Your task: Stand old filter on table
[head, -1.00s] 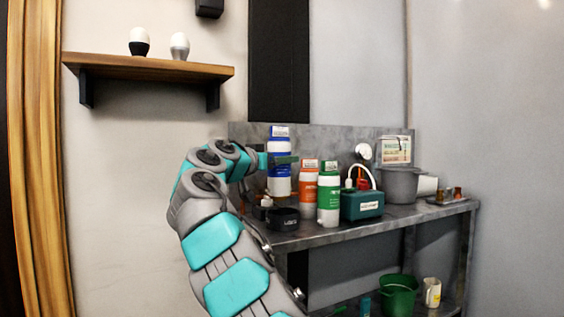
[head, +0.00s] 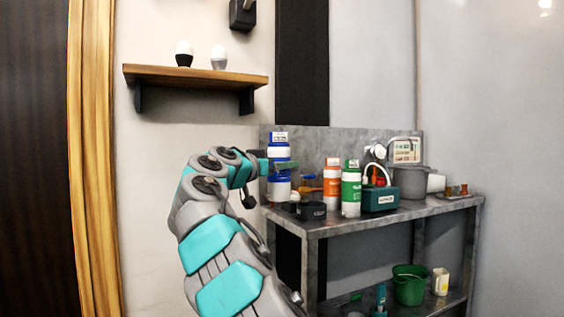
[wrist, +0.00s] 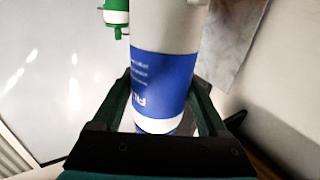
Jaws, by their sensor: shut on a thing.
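A blue-and-white filter cylinder (head: 279,178), probably the old filter, is upright in the head view. My gripper (head: 279,165) is shut around its upper part. In the wrist view the filter's blue band (wrist: 165,75) runs between the two fingers of my gripper (wrist: 163,98). The grey metal table (head: 345,224) is behind and below it. The filter overlaps the table's left end in the picture. I cannot tell whether its base touches the top.
An orange bottle (head: 332,180), a green bottle (head: 351,190), black rings (head: 311,211) and a teal box (head: 381,199) crowd the table. A grey pot (head: 410,181) is farther right. A green bucket (head: 409,287) is on the lower shelf. A wooden wall shelf (head: 195,78) is at upper left.

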